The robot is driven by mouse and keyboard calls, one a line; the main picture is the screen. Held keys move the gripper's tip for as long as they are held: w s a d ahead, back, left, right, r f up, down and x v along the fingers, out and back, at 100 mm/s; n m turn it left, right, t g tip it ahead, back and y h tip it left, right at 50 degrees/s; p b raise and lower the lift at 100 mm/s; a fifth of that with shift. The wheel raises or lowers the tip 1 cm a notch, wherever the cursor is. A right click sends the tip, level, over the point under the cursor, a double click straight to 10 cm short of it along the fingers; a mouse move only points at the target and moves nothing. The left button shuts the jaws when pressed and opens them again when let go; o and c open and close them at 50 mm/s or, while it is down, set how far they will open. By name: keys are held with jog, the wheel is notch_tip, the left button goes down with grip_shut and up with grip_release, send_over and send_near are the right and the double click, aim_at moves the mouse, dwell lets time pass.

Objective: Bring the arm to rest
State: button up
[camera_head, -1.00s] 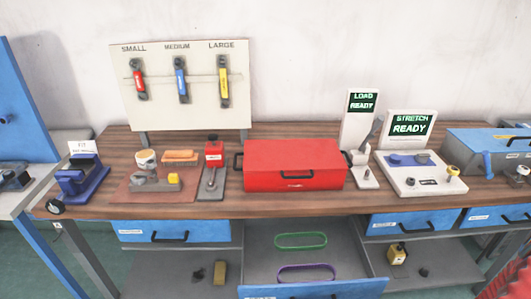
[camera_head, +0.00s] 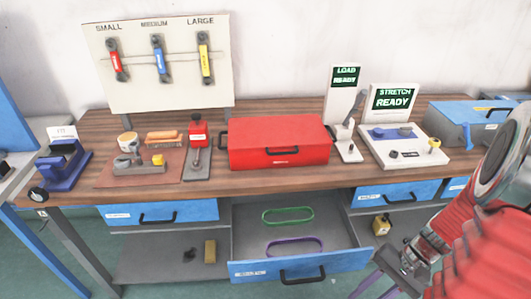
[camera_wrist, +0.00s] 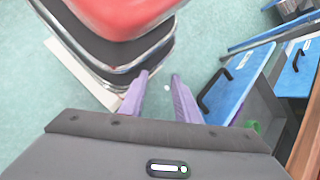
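My gripper (camera_head: 366,284) shows at the lower right of the head view, in front of the bench and right of the open drawer (camera_head: 262,270). In the wrist view its two purple fingers (camera_wrist: 154,98) stand apart with only floor between them. It is open and empty. My red arm reaches in from the right edge of the head view.
The open drawer holds a green band (camera_head: 287,216) and a purple band (camera_head: 294,247). A red toolbox (camera_head: 278,142) stands on the workbench (camera_head: 350,176). Green floor (camera_wrist: 215,25) is clear between stool and drawers.

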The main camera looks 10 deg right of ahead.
jog(key=w+a+r+n+t+h, duration=0.1)
jog(key=a+r+n+t+h, duration=0.2)
jog(key=r, duration=0.9)
jog(key=w+a+r+n+t+h, duration=0.2)
jog(key=a+r+n+t+h, duration=0.2)
jog(key=a+r, duration=0.5)
notch_tip(320, 180, up, 3)
jog(key=shift+w+a+r+n+t, duration=0.15)
jog(key=shift+w+a+n+t, duration=0.2)
jog(key=shift+n, duration=0.85)
